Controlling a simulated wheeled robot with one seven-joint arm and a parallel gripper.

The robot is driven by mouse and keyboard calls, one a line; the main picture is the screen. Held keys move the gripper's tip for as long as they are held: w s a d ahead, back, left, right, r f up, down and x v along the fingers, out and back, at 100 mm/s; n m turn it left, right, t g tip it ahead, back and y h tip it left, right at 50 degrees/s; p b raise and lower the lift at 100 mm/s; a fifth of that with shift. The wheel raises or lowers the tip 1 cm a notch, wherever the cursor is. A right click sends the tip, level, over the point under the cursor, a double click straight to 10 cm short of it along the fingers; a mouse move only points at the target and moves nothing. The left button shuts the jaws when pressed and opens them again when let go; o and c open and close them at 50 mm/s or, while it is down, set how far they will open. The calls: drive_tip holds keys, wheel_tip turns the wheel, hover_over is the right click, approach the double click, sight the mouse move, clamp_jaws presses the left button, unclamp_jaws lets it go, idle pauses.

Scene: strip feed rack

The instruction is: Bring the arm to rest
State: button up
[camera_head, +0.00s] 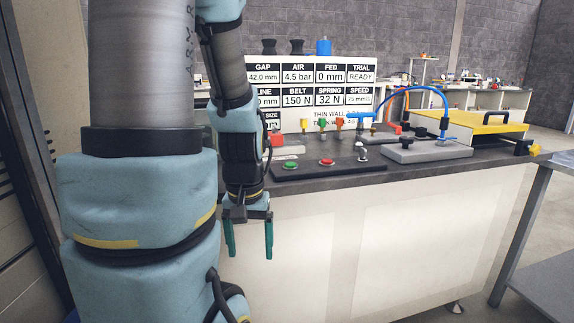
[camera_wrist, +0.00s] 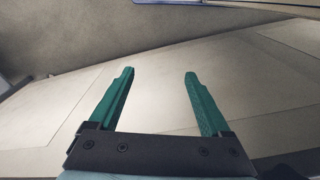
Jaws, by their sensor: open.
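My gripper (camera_head: 249,240) hangs in front of the bench's pale front panel in the head view, below the level of the bench top. Its two green fingers point down. In the wrist view my gripper (camera_wrist: 156,88) shows both green fingers spread wide apart with nothing between them. The gripper is open and empty. My arm links fill the left side of the head view and hide part of the bench behind them.
The dark bench top (camera_head: 330,183) carries a black button strip (camera_head: 345,172) with green and red buttons, a grey block (camera_head: 413,152) and a yellow-topped unit (camera_head: 470,123). A readout board (camera_head: 322,90) stands behind. A grey side table (camera_head: 545,285) is at right.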

wheel_tip(320, 180, up, 17)
drive_tip(key=w+p, duration=0.1)
drive_tip(key=p, duration=1.4)
drive_tip(key=shift+d+t, duration=0.4)
drive_tip(key=shift+f, duration=0.1)
drive_tip(key=shift+c, duration=0.3)
